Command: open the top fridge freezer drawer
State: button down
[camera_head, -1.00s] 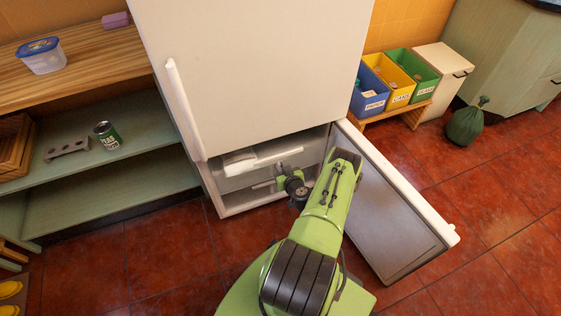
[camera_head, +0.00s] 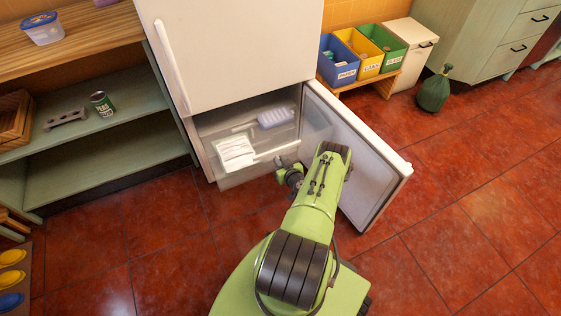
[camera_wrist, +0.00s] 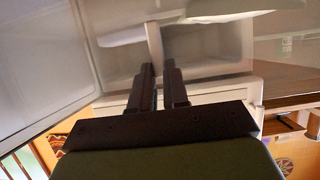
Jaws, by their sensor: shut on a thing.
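The fridge-freezer (camera_head: 235,60) stands upright, its lower freezer door (camera_head: 362,165) swung open to the right. The top freezer drawer (camera_head: 248,172) is pulled out, so its inside shows from above. A white ribbed packet (camera_head: 234,152) and a pale lilac tray-like item (camera_head: 274,117) lie in it. My gripper (camera_head: 281,170) is at the front of this drawer, shut on its front edge or handle. The exact grip is too small to tell. In the wrist view the dark fingers (camera_wrist: 160,70) are close together against pale freezer parts.
An open shelf unit (camera_head: 110,145) stands left of the fridge. The red tiled floor (camera_head: 460,210) is clear at the right.

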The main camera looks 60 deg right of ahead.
jog(key=shift+s+a, duration=0.15)
jog(key=shift+s, duration=0.1)
jog(key=c, duration=1.1)
grip_release()
jog(key=p+v, duration=0.9)
jog(key=v, duration=0.6)
jog(key=shift+s+a+r, duration=0.15)
jog(key=shift+s, duration=0.1)
